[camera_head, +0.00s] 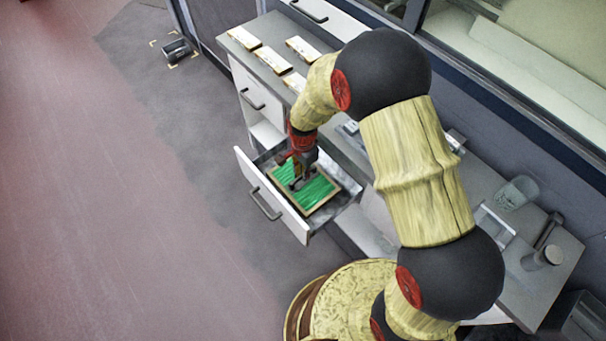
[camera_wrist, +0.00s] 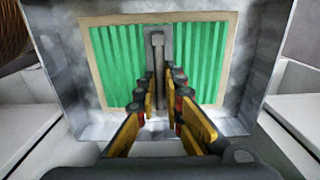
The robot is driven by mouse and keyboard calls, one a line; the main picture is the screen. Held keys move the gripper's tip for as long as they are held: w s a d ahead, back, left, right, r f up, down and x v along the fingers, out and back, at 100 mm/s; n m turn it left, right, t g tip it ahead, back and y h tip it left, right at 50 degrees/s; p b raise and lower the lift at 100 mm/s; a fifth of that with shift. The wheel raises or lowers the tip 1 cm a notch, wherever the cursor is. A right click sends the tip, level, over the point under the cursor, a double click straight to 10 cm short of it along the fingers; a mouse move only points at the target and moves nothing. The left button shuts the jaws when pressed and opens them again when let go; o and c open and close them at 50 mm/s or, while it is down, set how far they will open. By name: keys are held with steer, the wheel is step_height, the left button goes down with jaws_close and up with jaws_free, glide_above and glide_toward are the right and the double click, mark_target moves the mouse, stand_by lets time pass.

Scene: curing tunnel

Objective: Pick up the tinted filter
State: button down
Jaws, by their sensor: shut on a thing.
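The tinted filter (camera_head: 319,192) is a green pleated panel in a tan frame. It is in the pulled-out drawer (camera_head: 246,168) and fills much of the wrist view (camera_wrist: 208,62). A grey upright tab (camera_wrist: 157,45) stands at its middle. My gripper (camera_head: 298,182) reaches down into the drawer from above. In the wrist view its yellow-padded fingers (camera_wrist: 161,88) are shut on the filter at the grey tab, one on each side. The fingertips partly cover the tab. I cannot tell whether the filter touches the drawer floor.
The grey drawer walls (camera_wrist: 262,50) surround the filter closely. Several pale blocks (camera_head: 273,60) lie on the counter (camera_head: 236,50) behind. A small black object (camera_head: 176,50) sits on the otherwise open floor.

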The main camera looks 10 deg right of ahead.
step_height(320, 180, up, 5)
steer(key=p, duration=0.3)
steer(key=shift+p, duration=0.35)
steer(key=shift+r+p, duration=0.9)
steer(key=shift+r, duration=0.4)
